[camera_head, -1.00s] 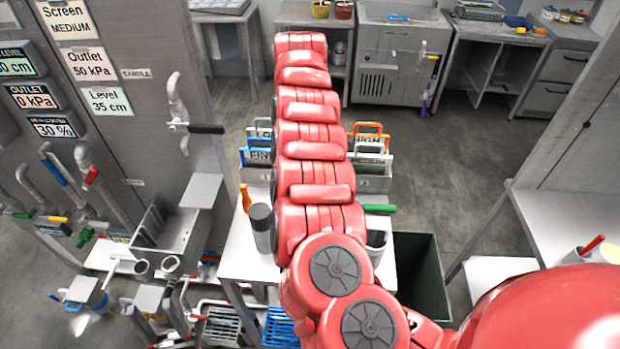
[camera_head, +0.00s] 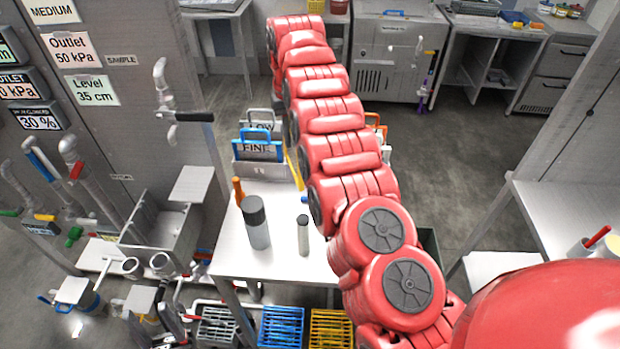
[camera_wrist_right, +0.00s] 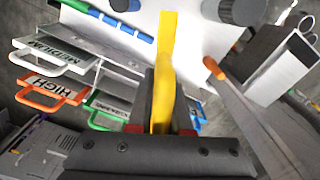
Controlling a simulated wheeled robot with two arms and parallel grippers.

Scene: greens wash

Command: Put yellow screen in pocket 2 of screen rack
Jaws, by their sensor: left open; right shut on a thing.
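My right gripper (camera_wrist_right: 165,110) is shut on the yellow screen (camera_wrist_right: 168,50), seen nearly edge-on as a narrow yellow strip. In the head view a thin yellow sliver (camera_head: 293,168), likely the same screen, shows beside the rack; my red arm hides the gripper. What seems to be the screen rack (camera_head: 262,173) stands at the table's far side, with a blue-handled FINE plate (camera_head: 260,150) in front of a grey-handled LOW plate (camera_head: 259,127). Pocket numbers are not readable. My left gripper is out of view.
A dark-capped grey bottle (camera_head: 257,225), a slimmer cylinder (camera_head: 303,236) and an orange-topped item (camera_head: 238,190) stand on the white table (camera_head: 225,250). Blue (camera_head: 281,327) and yellow (camera_head: 330,328) slatted crates lie below its front. Pipes and valves line the left.

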